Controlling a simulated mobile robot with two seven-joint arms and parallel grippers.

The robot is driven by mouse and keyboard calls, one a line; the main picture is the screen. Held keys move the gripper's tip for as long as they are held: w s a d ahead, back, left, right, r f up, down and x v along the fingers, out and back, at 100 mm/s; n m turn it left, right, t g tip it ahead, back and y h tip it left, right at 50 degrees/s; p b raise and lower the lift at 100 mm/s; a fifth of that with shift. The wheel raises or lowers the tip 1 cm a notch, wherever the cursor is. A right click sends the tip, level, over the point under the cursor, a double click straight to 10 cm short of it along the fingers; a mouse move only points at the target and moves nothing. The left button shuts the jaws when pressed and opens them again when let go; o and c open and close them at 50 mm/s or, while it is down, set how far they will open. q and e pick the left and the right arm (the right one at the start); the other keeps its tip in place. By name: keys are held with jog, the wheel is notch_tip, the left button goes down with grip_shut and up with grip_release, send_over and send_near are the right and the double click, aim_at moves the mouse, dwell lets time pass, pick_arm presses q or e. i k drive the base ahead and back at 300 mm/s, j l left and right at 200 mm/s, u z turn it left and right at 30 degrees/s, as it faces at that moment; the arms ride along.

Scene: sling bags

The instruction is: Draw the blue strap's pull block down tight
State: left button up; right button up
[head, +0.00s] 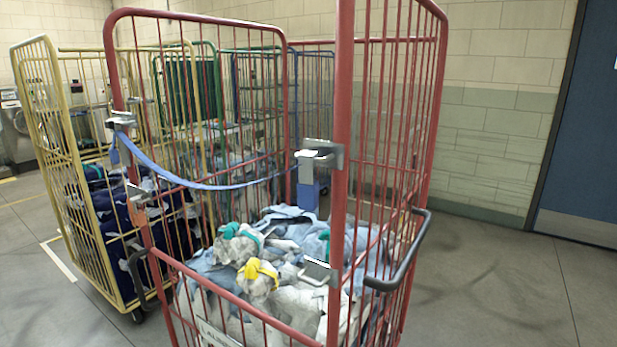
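A blue strap (215,186) runs across the open front of the red cage trolley (341,110), from a grey bracket (120,122) on the left post to a grey buckle (320,156) on the right post. The strap sags in a shallow curve between them. A blue block (308,193) hangs just below the buckle, close to the right post; it looks like the pull block. A short blue piece also shows below the left bracket. Neither of my grippers is in view.
Crumpled blue and white laundry with yellow and teal ties (258,272) fills the red cage. Lower grey brackets (318,272) and a dark handle (402,258) stick out. A yellow cage (62,150) stands left; the floor (490,285) at right is clear.

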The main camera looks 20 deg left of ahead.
aim_at(114, 153)
jog(key=u, duration=1.6)
